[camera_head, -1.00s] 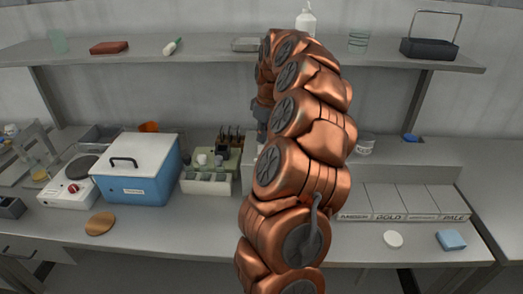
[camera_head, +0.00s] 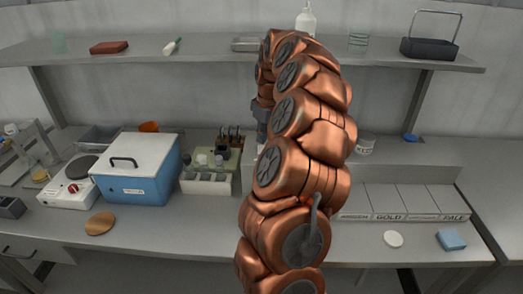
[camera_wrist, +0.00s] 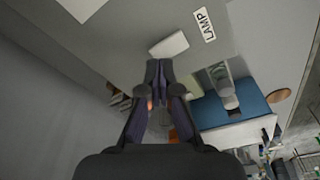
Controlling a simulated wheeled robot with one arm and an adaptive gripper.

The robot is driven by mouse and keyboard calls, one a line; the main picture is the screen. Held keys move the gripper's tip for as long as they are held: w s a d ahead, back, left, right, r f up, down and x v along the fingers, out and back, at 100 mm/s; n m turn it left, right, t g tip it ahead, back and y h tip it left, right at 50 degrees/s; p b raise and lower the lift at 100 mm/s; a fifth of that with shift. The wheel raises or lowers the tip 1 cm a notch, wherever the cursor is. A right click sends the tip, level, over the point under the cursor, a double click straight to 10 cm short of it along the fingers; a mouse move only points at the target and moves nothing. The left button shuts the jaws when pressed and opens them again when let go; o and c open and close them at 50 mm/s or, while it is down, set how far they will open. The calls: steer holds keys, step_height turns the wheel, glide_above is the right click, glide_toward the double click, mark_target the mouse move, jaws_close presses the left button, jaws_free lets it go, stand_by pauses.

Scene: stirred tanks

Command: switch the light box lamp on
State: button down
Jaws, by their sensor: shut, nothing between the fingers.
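In the wrist view a grey face carries a white label reading LAMP (camera_wrist: 204,25). A small pale switch-like block (camera_wrist: 169,45) sits on this face beside the label. My gripper (camera_wrist: 158,66) is shut and empty, its dark fingertips pointing at the face just below the block in the picture. I cannot tell whether the tips touch it. In the head view my copper arm hides the switch, the label and most of the gripper. Whether the lamp is lit cannot be seen.
A blue box with a white lid (camera_head: 138,165), a hotplate (camera_head: 75,190) and a tube rack (camera_head: 207,185) stand left of my arm. A shelf (camera_head: 200,58) runs above.

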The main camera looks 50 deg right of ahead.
mark_target(262, 147)
steer(key=shift+f+b, duration=0.6)
steer(key=shift+f, duration=0.45)
stand_by(0.6)
steer(key=shift+r, duration=0.15)
steer(key=shift+r+p, duration=1.1)
steer(key=shift+r, duration=2.35)
